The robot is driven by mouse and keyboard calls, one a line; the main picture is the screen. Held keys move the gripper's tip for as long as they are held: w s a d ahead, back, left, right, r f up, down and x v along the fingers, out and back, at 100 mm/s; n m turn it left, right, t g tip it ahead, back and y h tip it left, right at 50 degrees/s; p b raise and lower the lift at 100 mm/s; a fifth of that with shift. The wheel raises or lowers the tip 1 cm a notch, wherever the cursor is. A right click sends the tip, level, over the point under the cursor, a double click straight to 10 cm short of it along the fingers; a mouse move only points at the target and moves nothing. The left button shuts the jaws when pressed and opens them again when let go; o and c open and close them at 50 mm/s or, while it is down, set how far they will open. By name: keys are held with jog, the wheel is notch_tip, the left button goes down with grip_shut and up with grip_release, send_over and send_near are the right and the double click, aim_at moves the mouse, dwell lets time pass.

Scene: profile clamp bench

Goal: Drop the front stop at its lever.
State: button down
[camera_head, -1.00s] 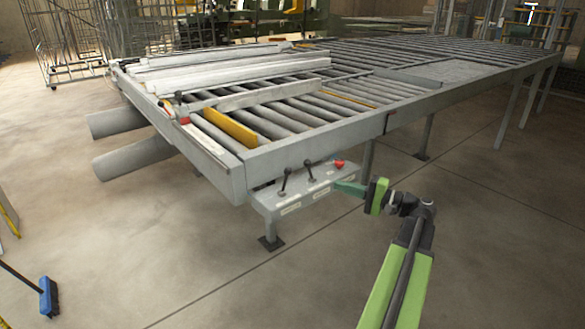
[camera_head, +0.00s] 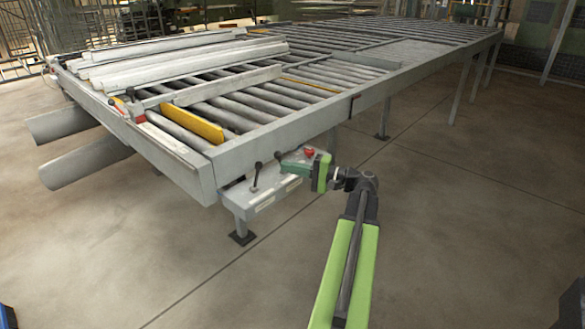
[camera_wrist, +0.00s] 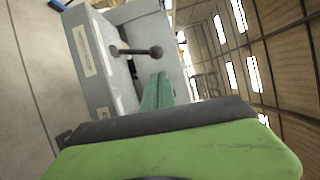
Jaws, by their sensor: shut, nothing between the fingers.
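A grey control box (camera_head: 266,199) with pale labels hangs at the table's near corner. Its left lever (camera_head: 256,176) is black, ball-topped and upright. A second black lever knob (camera_head: 278,155) shows right by my gripper (camera_head: 286,165), its lower part hidden. A red button (camera_head: 309,152) sits behind the gripper. My gripper's green fingers are shut and empty, over the box. In the wrist view the fingers (camera_wrist: 158,90) point toward one lever (camera_wrist: 154,52), with a gap in the picture; which lever it is I cannot tell. A yellow plate (camera_head: 185,126) stands across the near rollers, probably the front stop.
The roller table (camera_head: 262,133) fills the left and middle, with long pale profiles (camera_head: 175,62) lying on it. Another yellow strip (camera_head: 310,87) lies among the rollers further back. Table legs stand right of the box. The floor in front is clear.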

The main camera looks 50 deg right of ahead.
aim_at(256, 177)
jog(key=x, duration=0.6)
jog(key=shift+a+r+p, duration=0.1)
jog(key=shift+r+p, duration=0.05)
jog(key=shift+p, duration=0.15)
